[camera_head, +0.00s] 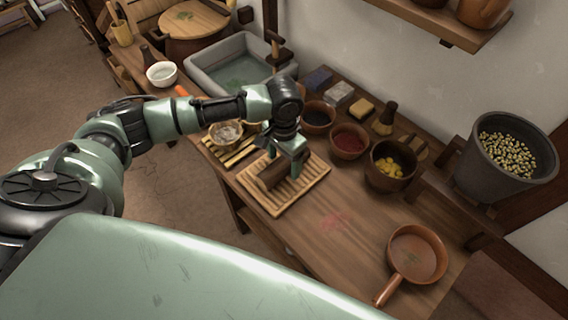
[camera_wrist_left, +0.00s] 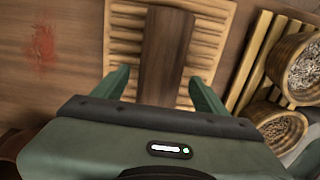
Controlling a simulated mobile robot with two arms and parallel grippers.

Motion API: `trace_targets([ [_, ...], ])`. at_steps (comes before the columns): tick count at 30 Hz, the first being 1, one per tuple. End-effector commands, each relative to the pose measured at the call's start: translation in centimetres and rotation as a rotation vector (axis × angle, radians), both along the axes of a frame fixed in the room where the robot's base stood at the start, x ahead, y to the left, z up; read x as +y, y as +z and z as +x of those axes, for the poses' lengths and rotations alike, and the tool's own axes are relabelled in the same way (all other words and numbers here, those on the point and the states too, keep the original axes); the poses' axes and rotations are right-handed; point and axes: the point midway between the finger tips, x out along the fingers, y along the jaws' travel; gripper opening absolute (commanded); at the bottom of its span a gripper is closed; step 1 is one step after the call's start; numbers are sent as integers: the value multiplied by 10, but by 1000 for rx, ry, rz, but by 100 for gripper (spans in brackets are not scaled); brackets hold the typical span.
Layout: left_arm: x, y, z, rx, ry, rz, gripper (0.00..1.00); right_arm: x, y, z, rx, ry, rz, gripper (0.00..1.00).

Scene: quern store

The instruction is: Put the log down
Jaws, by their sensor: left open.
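A dark brown log (camera_head: 277,172) lies on a pale slatted wooden rack (camera_head: 307,191) on the counter. In the left wrist view the log (camera_wrist_left: 166,55) runs lengthwise over the slats of the rack (camera_wrist_left: 120,38). My left gripper (camera_head: 286,160) is just above the log, pointing down. In the wrist view its two fingers (camera_wrist_left: 160,85) stand apart, one on each side of the log, with gaps between them and the wood. My right gripper is not in view.
Bowls stand behind the rack, one with dark red contents (camera_head: 349,141) and one with yellow pieces (camera_head: 390,164). A brown pan (camera_head: 417,255) sits at the right front. A stone basin (camera_head: 238,66) is at the back. The counter (camera_head: 335,240) between rack and pan is clear.

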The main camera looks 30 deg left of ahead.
Motion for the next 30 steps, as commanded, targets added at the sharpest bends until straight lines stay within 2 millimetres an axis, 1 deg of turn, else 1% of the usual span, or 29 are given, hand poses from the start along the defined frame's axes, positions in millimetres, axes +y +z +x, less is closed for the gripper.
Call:
trace_targets([
  [2,0,0,0,0,0,0,73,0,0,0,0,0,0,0],
  [3,0,0,0,0,0,0,67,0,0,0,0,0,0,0],
  [5,0,0,0,0,0,0,50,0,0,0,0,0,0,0],
  [6,0,0,0,0,0,0,39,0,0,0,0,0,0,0],
  [8,0,0,0,0,0,0,23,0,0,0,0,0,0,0],
  [9,0,0,0,0,0,0,12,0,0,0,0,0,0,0],
  [10,0,1,0,0,0,0,3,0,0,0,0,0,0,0],
  [11,0,1,0,-1,0,0,0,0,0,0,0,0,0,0],
  [19,0,2,1,-2,0,-1,0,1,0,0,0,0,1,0],
  [23,0,9,1,-3,1,-2,0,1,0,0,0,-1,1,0],
  [26,-1,19,2,-4,1,-3,0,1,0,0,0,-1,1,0],
  [29,0,36,2,-6,0,-2,0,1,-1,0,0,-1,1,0],
  [30,-1,44,2,-5,0,-3,0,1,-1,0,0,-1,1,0],
])
